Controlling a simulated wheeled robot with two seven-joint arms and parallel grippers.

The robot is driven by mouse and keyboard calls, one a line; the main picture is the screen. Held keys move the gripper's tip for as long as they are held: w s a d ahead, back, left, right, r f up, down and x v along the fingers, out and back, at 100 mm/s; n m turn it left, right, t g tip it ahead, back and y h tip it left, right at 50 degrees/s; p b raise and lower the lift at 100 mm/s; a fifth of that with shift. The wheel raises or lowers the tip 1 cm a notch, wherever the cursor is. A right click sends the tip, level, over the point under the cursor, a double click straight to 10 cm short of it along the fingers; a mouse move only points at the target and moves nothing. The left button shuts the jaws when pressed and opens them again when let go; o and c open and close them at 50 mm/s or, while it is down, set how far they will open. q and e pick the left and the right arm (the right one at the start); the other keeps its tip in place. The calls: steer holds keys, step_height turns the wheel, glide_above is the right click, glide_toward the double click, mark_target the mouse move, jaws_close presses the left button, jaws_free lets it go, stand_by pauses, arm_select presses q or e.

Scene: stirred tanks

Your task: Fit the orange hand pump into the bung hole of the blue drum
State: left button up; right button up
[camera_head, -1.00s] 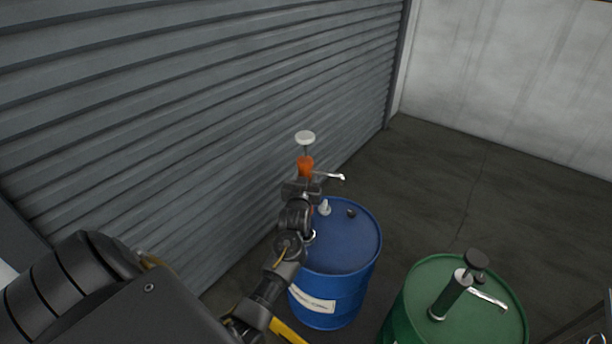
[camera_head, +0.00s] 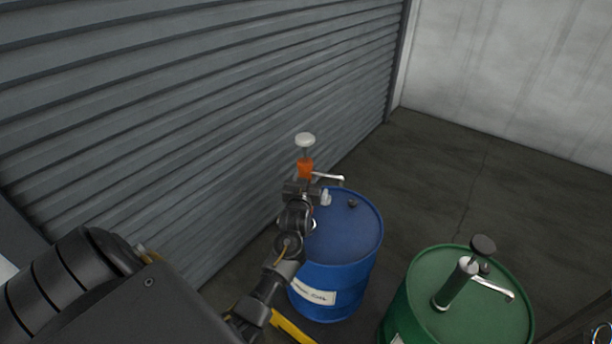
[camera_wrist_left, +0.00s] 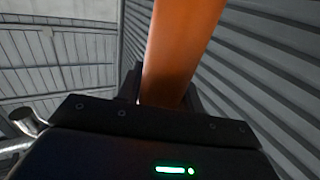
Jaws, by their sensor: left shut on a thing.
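The orange hand pump (camera_head: 305,168) has a white knob on top and a pale spout pointing right. My left gripper (camera_head: 303,187) is shut on its body, at the back left of the blue drum (camera_head: 345,240). The orange body also shows between the jaws in the left wrist view (camera_wrist_left: 178,50). The pump stands about upright. Its lower end is hidden behind my gripper and arm, so I cannot tell whether it is in the bung hole. A small pale fitting and a dark cap (camera_head: 352,203) show on the drum top.
A green drum (camera_head: 425,290) with a dark green hand pump (camera_head: 457,283) in its top stands at the lower right. A grey corrugated shutter wall (camera_head: 180,110) runs close behind the blue drum on the left.

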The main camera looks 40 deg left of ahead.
arm_select(q)
steer(key=shift+f+b, duration=1.05)
steer(key=shift+f, duration=0.75)
steer(key=shift+f+b, duration=0.35)
steer(key=shift+f, duration=0.15)
steer(key=shift+p, duration=0.55)
stand_by(0.6)
steer(key=shift+f+b, duration=1.15)
steer(key=shift+f, duration=0.5)
steer(key=o, duration=1)
steer(key=shift+f, duration=0.15)
steer(key=b+v, duration=0.1)
steer(key=v, duration=1)
steer(key=shift+r, duration=0.2)
